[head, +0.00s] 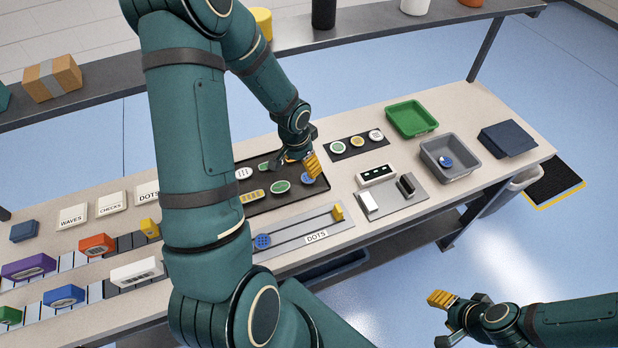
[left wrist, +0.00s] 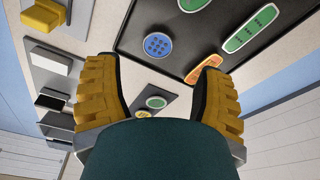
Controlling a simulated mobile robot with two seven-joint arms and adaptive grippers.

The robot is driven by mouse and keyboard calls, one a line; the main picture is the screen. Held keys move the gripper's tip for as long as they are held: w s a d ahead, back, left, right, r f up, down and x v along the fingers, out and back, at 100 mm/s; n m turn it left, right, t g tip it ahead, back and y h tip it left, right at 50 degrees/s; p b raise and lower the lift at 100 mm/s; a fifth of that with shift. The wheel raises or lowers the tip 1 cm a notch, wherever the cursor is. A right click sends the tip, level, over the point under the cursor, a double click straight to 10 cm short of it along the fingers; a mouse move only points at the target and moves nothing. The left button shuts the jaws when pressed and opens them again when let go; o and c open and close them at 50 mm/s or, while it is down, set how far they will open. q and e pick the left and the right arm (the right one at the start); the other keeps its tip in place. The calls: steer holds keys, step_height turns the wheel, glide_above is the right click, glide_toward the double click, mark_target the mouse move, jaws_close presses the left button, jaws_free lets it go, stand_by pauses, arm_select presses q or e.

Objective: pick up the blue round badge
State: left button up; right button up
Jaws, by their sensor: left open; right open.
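The blue round badge (head: 308,179) lies at the right end of the black tray (head: 290,201), partly hidden by a yellow finger in the head view. In the left wrist view the badge (left wrist: 158,46) shows whole, dotted, near the tray's edge. My left gripper (head: 301,163) is open and empty above that end of the tray. In the left wrist view its fingers (left wrist: 160,88) are spread, with the badge beyond the gap between them. My right gripper (head: 452,317) is open and empty, off the table's front side.
Green and orange oblong badges (left wrist: 250,28) (left wrist: 204,68) lie close to the blue one. Other blue round pieces sit at the DOTS slide (head: 262,241) and in the grey bin (head: 446,161). A press (head: 377,174) stands right of the tray. A shelf (head: 340,38) runs behind.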

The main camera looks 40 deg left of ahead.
mark_target(308, 177)
arm_select(q)
steer(key=f, duration=0.2)
steer(key=shift+w+f, duration=0.35)
steer(key=shift+w, duration=0.05)
steer(key=shift+w+d+f+b, duration=0.1)
steer(key=shift+w+f, duration=0.1)
steer(key=shift+f, duration=0.7)
steer(key=shift+w+d+f+b, duration=0.15)
steer(key=shift+w+f, duration=0.1)
steer(key=shift+f, duration=0.7)
steer(key=shift+w+a+f+b, duration=0.1)
steer(key=shift+w+f, duration=0.1)
steer(key=shift+f, duration=0.7)
steer(key=c, duration=0.8)
